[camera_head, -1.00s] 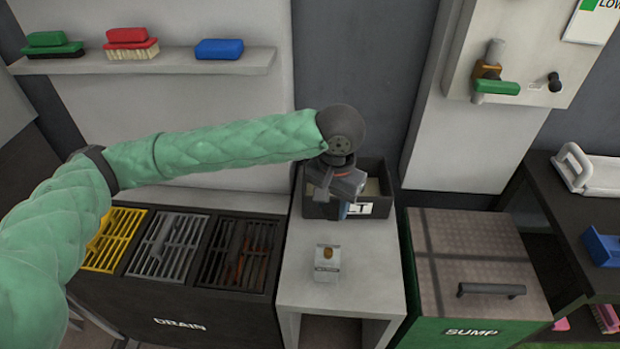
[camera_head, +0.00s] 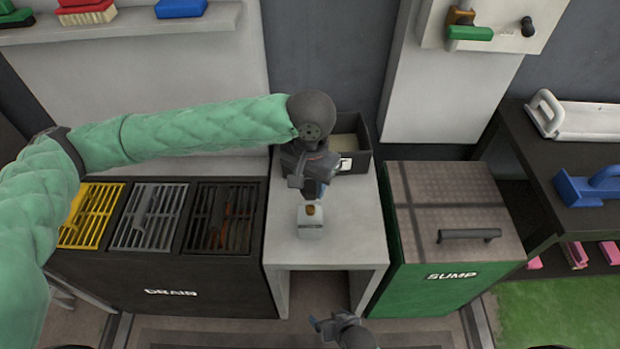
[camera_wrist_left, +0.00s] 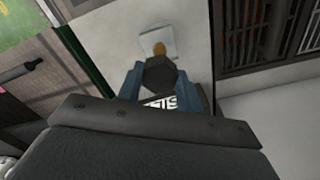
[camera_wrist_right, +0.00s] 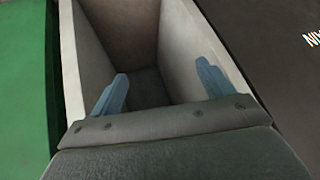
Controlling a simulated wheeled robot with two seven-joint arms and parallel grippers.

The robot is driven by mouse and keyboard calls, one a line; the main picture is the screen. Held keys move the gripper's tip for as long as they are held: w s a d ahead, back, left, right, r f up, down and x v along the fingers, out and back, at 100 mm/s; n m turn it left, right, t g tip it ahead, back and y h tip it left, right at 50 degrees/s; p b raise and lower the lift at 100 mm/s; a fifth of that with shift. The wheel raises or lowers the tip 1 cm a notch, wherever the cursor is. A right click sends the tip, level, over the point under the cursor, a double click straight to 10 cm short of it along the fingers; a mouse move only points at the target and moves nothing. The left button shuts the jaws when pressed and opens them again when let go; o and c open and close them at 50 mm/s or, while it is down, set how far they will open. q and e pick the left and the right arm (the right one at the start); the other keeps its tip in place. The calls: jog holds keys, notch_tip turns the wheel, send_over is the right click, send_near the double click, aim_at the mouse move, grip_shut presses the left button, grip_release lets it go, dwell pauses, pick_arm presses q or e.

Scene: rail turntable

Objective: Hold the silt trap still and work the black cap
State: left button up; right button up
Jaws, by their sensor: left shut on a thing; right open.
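The silt trap seems to be the small pale box (camera_head: 310,228) with an orange-brown round top, standing on the grey stand; it also shows in the left wrist view (camera_wrist_left: 172,38). My left gripper (camera_head: 313,190) is just behind and above it. In the left wrist view its blue fingers (camera_wrist_left: 160,85) are shut on a dark six-sided piece, which looks like the black cap (camera_wrist_left: 160,76). The cap's underside is hidden, and its height over the box is unclear. My right gripper (camera_head: 338,322) is open and empty in front of the stand; its spread fingers show in the right wrist view (camera_wrist_right: 160,92).
A dark open bin (camera_head: 362,150) with a white label stands behind the left gripper. The black DRAIN cabinet (camera_head: 130,290) with grates is left, the green SUMP box (camera_head: 455,255) right. The right wrist view looks into the stand's open recess (camera_wrist_right: 145,85).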

jog(key=shift+o, duration=0.4)
jog(key=a+r+n+t, duration=0.3)
jog(key=a+r+n, duration=0.1)
jog(key=r+n, duration=0.75)
jog(key=a+r+n+t, duration=0.3)
jog(key=r+n, duration=0.7)
jog(key=r, duration=0.2)
notch_tip(320, 180, up, 4)
jog(key=w+n+t, duration=0.2)
jog(key=n, duration=0.4)
jog(key=n+t+h, duration=0.3)
jog(key=n+h, duration=0.1)
jog(key=n, duration=0.2)
send_near(310, 203)
jog(key=s+f, duration=0.2)
jog(key=s, duration=0.1)
jog(key=shift+w+r+t, duration=0.25)
jog(key=shift+w+t, duration=0.05)
jog(key=shift+w, duration=5.85)
